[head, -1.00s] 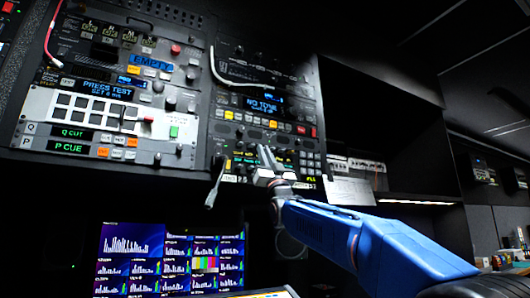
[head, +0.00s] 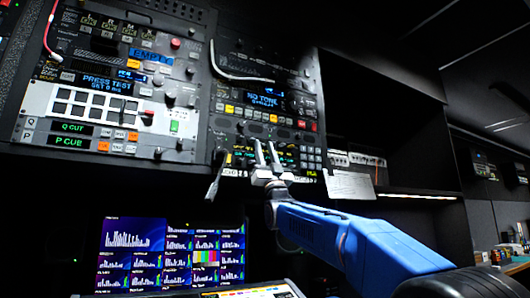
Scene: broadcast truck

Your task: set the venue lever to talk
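My gripper (head: 266,146) is in front of the lower part of the right rack panel (head: 265,112), fingers pointing up toward it. A gap shows between the two fingers, and nothing is seen between them. The fingers and wrist hide part of the panel's bottom row. A pale grey lever-like piece (head: 215,180) hangs at that panel's lower left corner, to the left of my gripper and apart from it. I cannot read a venue label, so I cannot tell which control is the venue lever or how it is set.
A left rack panel (head: 100,85) carries buttons, displays and a red-tipped handle (head: 148,112). A cable (head: 235,76) loops over the right panel's upper part. Below are screens with bar graphs (head: 170,255). A shelf edge with a paper sheet (head: 348,185) is to the right.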

